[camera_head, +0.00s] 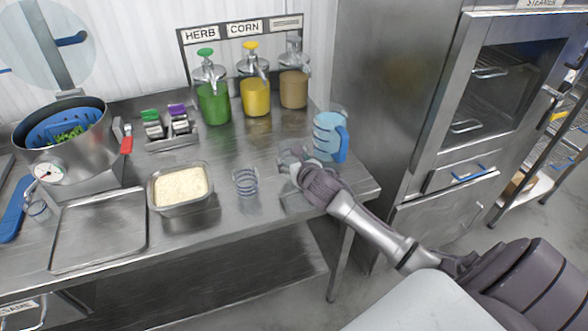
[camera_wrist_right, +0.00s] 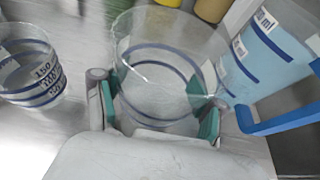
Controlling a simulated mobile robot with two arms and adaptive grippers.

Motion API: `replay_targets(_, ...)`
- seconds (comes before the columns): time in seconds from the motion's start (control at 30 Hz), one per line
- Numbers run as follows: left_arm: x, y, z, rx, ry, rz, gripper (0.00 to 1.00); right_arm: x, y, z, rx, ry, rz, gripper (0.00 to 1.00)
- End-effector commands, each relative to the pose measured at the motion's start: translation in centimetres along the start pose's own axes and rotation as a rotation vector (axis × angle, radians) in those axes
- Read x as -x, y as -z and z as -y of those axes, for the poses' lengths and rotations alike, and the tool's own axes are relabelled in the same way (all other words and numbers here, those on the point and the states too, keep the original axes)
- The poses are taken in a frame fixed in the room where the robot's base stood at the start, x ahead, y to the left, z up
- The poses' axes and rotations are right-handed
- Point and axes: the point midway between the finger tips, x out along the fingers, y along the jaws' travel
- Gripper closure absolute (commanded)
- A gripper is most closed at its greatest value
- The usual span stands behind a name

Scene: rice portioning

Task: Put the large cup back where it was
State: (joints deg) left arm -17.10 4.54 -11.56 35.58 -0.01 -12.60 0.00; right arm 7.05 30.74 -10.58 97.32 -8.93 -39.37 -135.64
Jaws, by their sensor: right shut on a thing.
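My right gripper (camera_wrist_right: 158,98) is shut around the large cup (camera_wrist_right: 165,58), a clear cup with blue bands, with one teal-padded finger on each side of it. The cup looks upright and empty in the right wrist view. In the head view my right gripper (camera_head: 292,164) is at the right part of the steel counter, left of the blue pitcher, and largely hides the cup. I cannot tell whether the cup touches the counter. My left gripper is not in view.
Another clear, blue-banded cup (camera_head: 246,181) stands just left of the gripper. The blue-handled pitcher (camera_head: 328,138) is close on its right. A rice tub (camera_head: 160,206), a flat tray (camera_head: 66,231) and a pot (camera_head: 32,155) are farther left. Sauce dispensers (camera_head: 257,97) stand behind.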

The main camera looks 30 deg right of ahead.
Motion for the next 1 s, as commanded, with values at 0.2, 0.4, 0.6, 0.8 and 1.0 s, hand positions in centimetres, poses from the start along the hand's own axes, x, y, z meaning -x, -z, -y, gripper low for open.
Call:
replay_targets(0.2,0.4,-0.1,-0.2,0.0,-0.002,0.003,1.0,-1.0,3.0,-0.1,-0.004,0.0,-0.005,0.97)
replay_targets(0.4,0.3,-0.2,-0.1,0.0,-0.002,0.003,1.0,-1.1,3.2,0.0,0.0,0.0,-0.003,0.97)
replay_targets(0.6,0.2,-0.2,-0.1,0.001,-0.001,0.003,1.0,-1.3,3.5,0.0,0.0,0.0,-0.003,0.97)
replay_targets(0.8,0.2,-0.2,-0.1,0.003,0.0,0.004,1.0,-1.2,3.5,0.0,0.0,0.0,-0.003,0.05)
replay_targets(1.0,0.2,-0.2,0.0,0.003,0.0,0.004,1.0,-1.2,3.5,0.0,-0.001,0.0,-0.003,0.05)
